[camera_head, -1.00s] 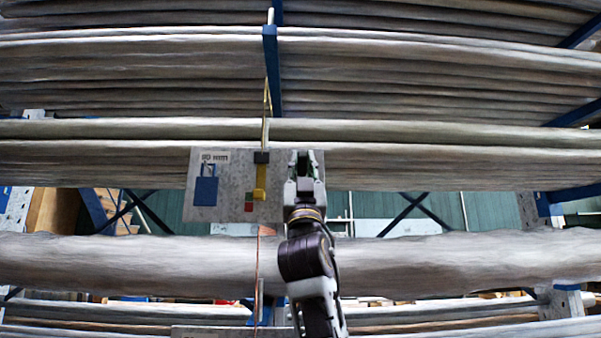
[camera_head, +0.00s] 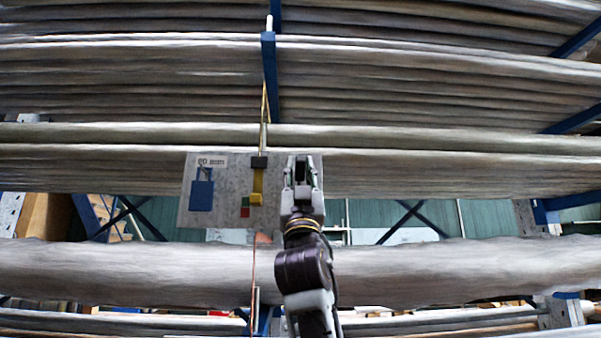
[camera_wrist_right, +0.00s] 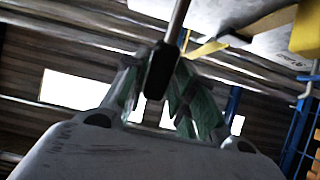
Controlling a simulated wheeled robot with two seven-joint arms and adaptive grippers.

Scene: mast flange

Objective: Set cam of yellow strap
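A grey panel (camera_head: 225,212) in the head view carries a yellow strap piece (camera_head: 257,186) with a black block (camera_head: 259,163) at its top. A thin yellowish line runs up from it. My right gripper (camera_head: 301,166) is in front of the panel's right part, to the right of the yellow piece, fingers pointing up. In the right wrist view its green-padded fingers (camera_wrist_right: 160,88) stand either side of a dark rod with a black end (camera_wrist_right: 160,70); whether they clamp it is unclear. Yellow parts (camera_wrist_right: 207,48) show beyond. My left gripper is not visible.
A blue padlock-shaped mark (camera_head: 201,190) and a small red and green patch (camera_head: 245,206) are on the panel. Long grey pipes (camera_head: 430,150) lie behind it, and a thick pipe (camera_head: 130,272) crosses below. A blue post (camera_head: 269,70) stands above.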

